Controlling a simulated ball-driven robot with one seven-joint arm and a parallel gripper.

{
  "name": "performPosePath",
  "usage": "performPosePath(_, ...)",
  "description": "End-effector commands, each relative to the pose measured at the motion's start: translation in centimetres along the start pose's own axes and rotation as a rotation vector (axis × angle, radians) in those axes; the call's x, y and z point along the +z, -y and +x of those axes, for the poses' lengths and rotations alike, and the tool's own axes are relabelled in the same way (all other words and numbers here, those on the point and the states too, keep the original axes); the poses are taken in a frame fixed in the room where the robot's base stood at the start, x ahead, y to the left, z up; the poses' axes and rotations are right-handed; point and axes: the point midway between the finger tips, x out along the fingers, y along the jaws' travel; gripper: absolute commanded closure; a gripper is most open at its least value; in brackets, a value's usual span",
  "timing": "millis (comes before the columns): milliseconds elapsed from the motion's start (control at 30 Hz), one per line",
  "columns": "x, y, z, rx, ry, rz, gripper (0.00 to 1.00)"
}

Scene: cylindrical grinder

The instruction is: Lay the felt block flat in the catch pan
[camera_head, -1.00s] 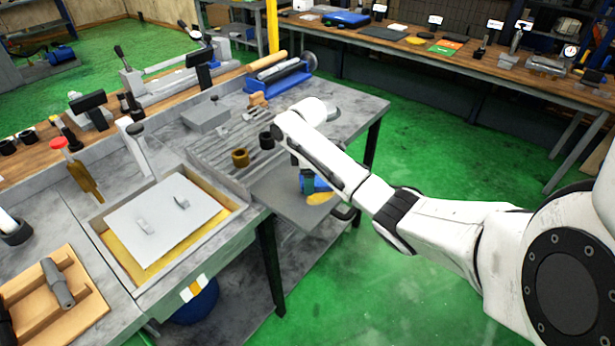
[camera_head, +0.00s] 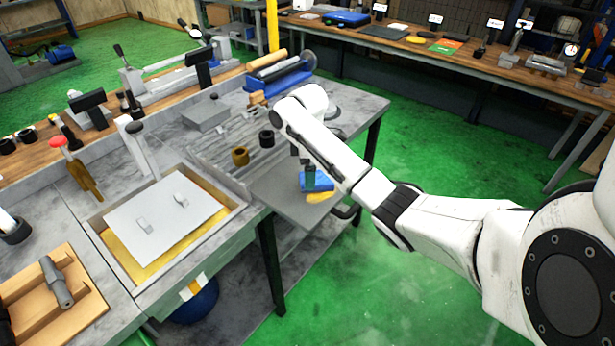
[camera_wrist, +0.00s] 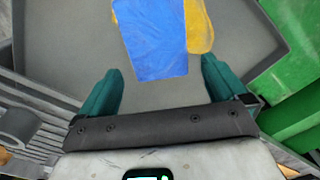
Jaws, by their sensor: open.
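A flat blue block (camera_head: 324,182) lies on a grey tray-like surface (camera_head: 285,205) at the bench's near right end. A yellow piece (camera_head: 320,197) lies against it. In the wrist view the blue block (camera_wrist: 152,42) partly covers the yellow piece (camera_wrist: 197,28). I cannot tell which is the felt block. My gripper (camera_wrist: 161,66) is open, its teal fingers apart on either side of the blue block's near end, nothing clearly held. In the head view my arm partly hides the gripper (camera_head: 309,178). I cannot tell which container is the catch pan.
Left of the tray is a framed recess with a yellow floor (camera_head: 120,251), largely covered by a grey plate (camera_head: 165,215) with two handles. A brown ring (camera_head: 240,156) and a dark ring (camera_head: 266,139) stand on the slotted bed. Green floor lies open to the right.

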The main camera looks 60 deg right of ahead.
Motion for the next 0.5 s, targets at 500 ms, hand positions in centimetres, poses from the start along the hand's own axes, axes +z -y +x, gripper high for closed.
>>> performPosePath(500, 0.0, -0.1, -8.9, 0.002, 0.0, 0.0, 0.01)
